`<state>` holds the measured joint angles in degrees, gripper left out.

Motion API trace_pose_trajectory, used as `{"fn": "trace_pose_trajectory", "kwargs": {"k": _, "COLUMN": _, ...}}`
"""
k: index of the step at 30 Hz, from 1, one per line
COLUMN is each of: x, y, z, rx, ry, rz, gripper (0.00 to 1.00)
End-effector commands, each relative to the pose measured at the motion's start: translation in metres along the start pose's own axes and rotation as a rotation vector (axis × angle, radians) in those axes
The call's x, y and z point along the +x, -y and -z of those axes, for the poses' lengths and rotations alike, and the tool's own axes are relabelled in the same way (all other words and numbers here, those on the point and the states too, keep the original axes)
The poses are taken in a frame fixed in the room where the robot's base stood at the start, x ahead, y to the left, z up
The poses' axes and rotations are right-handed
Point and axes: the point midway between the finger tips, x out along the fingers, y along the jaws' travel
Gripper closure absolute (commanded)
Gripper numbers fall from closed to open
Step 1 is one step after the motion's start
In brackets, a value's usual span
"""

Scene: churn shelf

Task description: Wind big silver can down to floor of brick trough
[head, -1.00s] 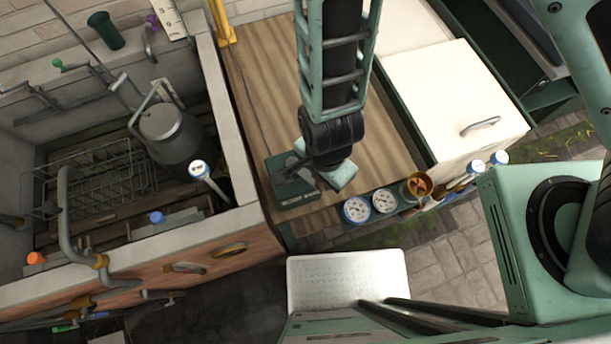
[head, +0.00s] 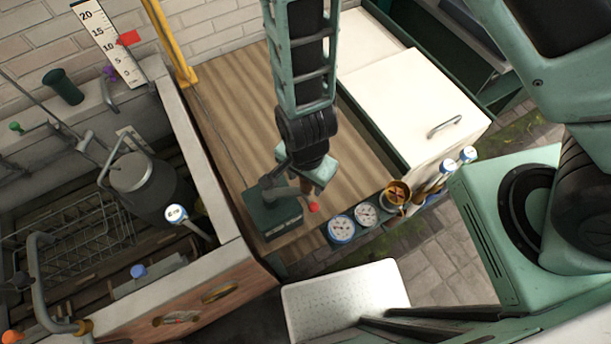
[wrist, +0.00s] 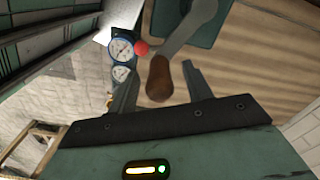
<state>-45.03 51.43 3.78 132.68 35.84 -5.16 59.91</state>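The big silver can (head: 150,190) is upright inside the brick trough (head: 210,270) at the left, under a metal hanger. A wire line runs up from that area. How far its base is above the trough floor is hidden. A dark green winch box (head: 272,212) stands on the wooden bench. Its grey crank arm ends in a brown wooden grip (wrist: 159,80) and has a red knob (wrist: 141,48). My gripper (wrist: 162,68) is open, with one finger on each side of the brown grip in the wrist view; contact is not visible. In the head view my gripper (head: 310,180) is over the winch's right side.
A wire rack (head: 85,235) and curved pipes are in the trough. A scale board (head: 108,42) with a red pointer is on the back wall. Two round gauges (head: 342,229) line the bench's front edge. A white-lidded chest (head: 410,100) stands right. Bare bench lies behind the winch.

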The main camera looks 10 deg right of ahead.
Motion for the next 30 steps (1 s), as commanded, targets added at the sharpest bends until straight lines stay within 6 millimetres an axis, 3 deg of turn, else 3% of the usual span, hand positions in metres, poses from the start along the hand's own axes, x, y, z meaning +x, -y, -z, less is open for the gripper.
{"fn": "trace_pose_trajectory", "kwargs": {"k": 5, "x": -0.004, "y": 0.0, "z": 0.0, "rx": -0.001, "ry": -0.001, "rz": 0.0, "gripper": 0.5}}
{"fn": "trace_pose_trajectory", "kwargs": {"k": 11, "x": -0.027, "y": 0.0, "z": 0.0, "rx": -0.002, "ry": -0.001, "rz": 0.003, "gripper": 0.5}}
{"fn": "trace_pose_trajectory", "kwargs": {"k": 24, "x": -0.126, "y": 0.001, "z": -0.001, "rx": -0.003, "ry": 0.001, "rz": 0.006, "gripper": 0.5}}
{"fn": "trace_pose_trajectory", "kwargs": {"k": 30, "x": -0.159, "y": 0.001, "z": -0.001, "rx": -0.003, "ry": 0.001, "rz": 0.003, "gripper": 0.5}}
